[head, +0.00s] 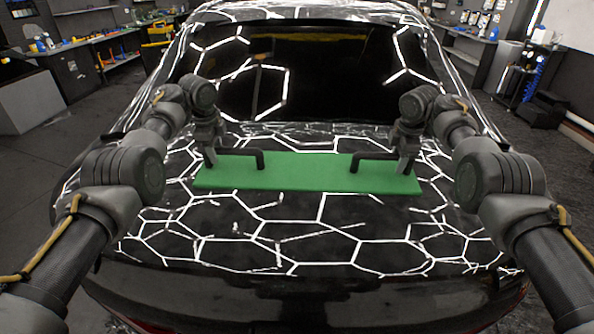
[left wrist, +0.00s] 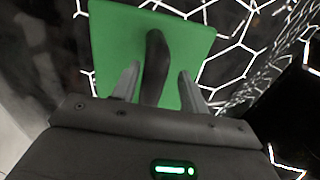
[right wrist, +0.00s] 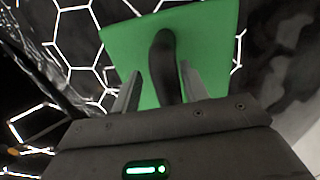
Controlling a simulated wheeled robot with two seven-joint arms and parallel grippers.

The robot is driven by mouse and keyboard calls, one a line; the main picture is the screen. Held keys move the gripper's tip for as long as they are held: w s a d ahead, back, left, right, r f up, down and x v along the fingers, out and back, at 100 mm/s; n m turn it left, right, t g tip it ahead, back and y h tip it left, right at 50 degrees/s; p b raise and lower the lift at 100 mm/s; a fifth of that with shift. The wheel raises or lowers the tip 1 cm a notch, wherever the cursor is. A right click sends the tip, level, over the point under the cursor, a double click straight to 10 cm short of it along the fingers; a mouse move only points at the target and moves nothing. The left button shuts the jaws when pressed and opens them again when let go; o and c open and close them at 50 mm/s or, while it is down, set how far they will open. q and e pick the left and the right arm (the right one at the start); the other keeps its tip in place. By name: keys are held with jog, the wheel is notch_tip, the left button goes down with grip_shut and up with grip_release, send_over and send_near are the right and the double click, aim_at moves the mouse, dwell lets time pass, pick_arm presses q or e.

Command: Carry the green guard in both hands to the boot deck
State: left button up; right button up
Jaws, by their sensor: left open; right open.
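The green guard (head: 305,178) is a flat green board lying on the dark, shiny boot deck (head: 300,232) of the car, below the rear window. It has a black handle near each end. My left gripper (head: 210,163) is at the left handle (head: 240,158). In the left wrist view its two fingers stand open on either side of the handle (left wrist: 155,65). My right gripper (head: 403,168) is at the right handle (head: 372,162).
The dark rear window (head: 315,75) rises behind the guard. White hexagonal light reflections cover the car's bodywork. Workbenches with tools stand along the far left (head: 105,45) and far right (head: 470,40), away from the arms. The deck in front of the guard is clear.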

pick_arm(q)
notch_tip(320, 180, up, 12)
jog(key=s, duration=0.2)
jog(key=shift+f, duration=0.15)
pick_arm(e)
notch_tip(320, 180, up, 12)
jog(key=s, duration=0.2)
jog(key=shift+f, duration=0.15)
pick_arm(q)
jog(key=shift+s+f, duration=0.1)
jog(key=shift+s, duration=0.05)
pick_arm(e)
jog(key=shift+s+f, duration=0.1)
jog(key=shift+s, duration=0.05)
